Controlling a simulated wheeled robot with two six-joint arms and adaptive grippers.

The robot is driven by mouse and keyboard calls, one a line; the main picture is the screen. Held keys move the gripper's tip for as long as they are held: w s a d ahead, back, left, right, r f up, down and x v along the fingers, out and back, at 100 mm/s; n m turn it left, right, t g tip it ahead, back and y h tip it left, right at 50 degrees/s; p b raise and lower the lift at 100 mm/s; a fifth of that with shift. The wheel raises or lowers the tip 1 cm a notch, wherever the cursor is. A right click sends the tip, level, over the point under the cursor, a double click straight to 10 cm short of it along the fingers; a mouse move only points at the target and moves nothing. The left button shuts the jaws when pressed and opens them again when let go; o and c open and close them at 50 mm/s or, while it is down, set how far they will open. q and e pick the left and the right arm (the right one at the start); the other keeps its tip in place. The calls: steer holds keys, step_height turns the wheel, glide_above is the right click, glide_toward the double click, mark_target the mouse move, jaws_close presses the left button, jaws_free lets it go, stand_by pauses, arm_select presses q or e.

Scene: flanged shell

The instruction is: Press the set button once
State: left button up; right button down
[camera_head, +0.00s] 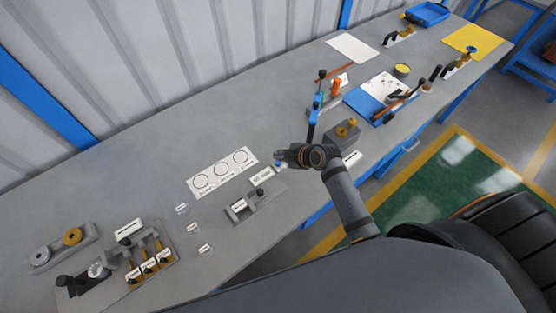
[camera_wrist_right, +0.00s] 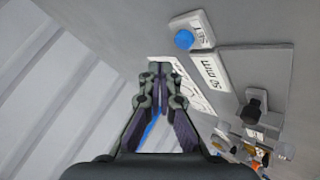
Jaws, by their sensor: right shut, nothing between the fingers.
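The set button is a blue round cap (camera_wrist_right: 184,39) on a small white block (camera_wrist_right: 200,27) marked SET, seen at the upper right in the right wrist view. In the head view a small blue spot of it (camera_head: 281,165) shows close to my right gripper (camera_head: 279,156). In the right wrist view my right gripper (camera_wrist_right: 154,74) is shut and empty, its fingertips close together. The button lies up and to the right of the fingertips there, apart from them in the picture. How high the fingertips are above it I cannot tell. My left gripper is not in view.
A "50 mm" label plate (camera_wrist_right: 209,74) lies next to the button block. A grey fixture (camera_head: 257,202) and a card with several circles (camera_head: 222,173) are nearby on the bench. A blue-handled upright tool (camera_head: 315,115) stands just behind my right gripper. The bench's far left middle is clear.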

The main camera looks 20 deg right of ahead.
mark_target(280, 164)
step_height(280, 164, up, 4)
steer(key=p, duration=0.2)
steer(key=shift+f+p, duration=0.15)
steer(key=shift+p, duration=0.15)
steer(key=shift+f, duration=0.1)
stand_by(0.4)
